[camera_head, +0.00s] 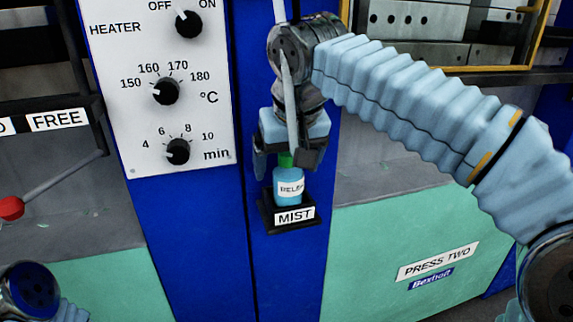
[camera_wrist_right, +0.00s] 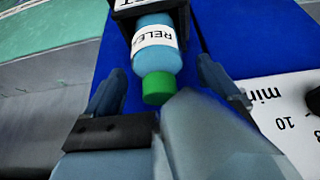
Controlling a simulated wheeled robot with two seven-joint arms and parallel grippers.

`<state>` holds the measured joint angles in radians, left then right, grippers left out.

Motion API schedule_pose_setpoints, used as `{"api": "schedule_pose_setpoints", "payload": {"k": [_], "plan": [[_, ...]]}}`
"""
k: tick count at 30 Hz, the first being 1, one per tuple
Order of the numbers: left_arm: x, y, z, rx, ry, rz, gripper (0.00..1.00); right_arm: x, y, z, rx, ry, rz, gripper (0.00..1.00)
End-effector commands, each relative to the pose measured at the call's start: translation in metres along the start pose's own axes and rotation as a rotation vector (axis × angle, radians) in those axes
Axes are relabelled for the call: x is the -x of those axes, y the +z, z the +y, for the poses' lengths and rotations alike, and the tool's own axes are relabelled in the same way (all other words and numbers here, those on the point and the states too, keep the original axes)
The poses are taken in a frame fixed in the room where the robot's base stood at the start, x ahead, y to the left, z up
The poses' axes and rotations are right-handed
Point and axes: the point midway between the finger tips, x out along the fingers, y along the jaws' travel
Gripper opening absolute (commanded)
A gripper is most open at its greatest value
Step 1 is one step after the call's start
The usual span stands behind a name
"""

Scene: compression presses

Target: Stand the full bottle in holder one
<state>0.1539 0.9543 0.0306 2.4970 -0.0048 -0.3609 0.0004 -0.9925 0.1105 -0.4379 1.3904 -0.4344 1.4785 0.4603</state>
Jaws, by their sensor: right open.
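A light blue bottle (camera_head: 289,190) with a white label reading "RELEA…" and a green cap stands upright in a black holder (camera_head: 268,220) marked "MIST" on the blue column. The bottle also shows in the right wrist view (camera_wrist_right: 158,58), its green cap (camera_wrist_right: 158,88) toward me. My right gripper (camera_head: 285,165) is above the holder, its fingers apart on either side of the cap. In the right wrist view the gripper (camera_wrist_right: 165,90) is open with visible gaps beside the cap. No holder labelled one shows. The bottle's fill level is not clear. I cannot make out my left gripper.
A white control panel (camera_head: 215,140) with heater, temperature and minute knobs is left of the bottle. A red-knobbed lever (camera_head: 10,208) and a "FREE" sign (camera_head: 58,120) are at the far left. The press two front (camera_head: 400,230) is at the right.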

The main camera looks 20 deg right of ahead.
Motion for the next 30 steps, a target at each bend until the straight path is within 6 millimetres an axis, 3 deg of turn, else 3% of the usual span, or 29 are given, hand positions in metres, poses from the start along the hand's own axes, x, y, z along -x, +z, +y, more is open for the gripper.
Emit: {"api": "schedule_pose_setpoints", "payload": {"k": [9, 15, 30], "plan": [[0.015, 0.000, 0.006, -0.002, 0.002, -0.001, 0.83, 0.075, -0.002, 0.000, -0.001, -0.002, 0.003, 0.88], [0.014, 0.000, 0.006, -0.002, 0.002, -0.002, 0.83, 0.102, -0.001, 0.000, -0.002, -0.001, 0.002, 0.88], [0.014, 0.000, 0.006, -0.002, 0.002, -0.002, 0.83, 0.108, 0.000, 0.000, -0.001, -0.001, 0.000, 0.88]]}}
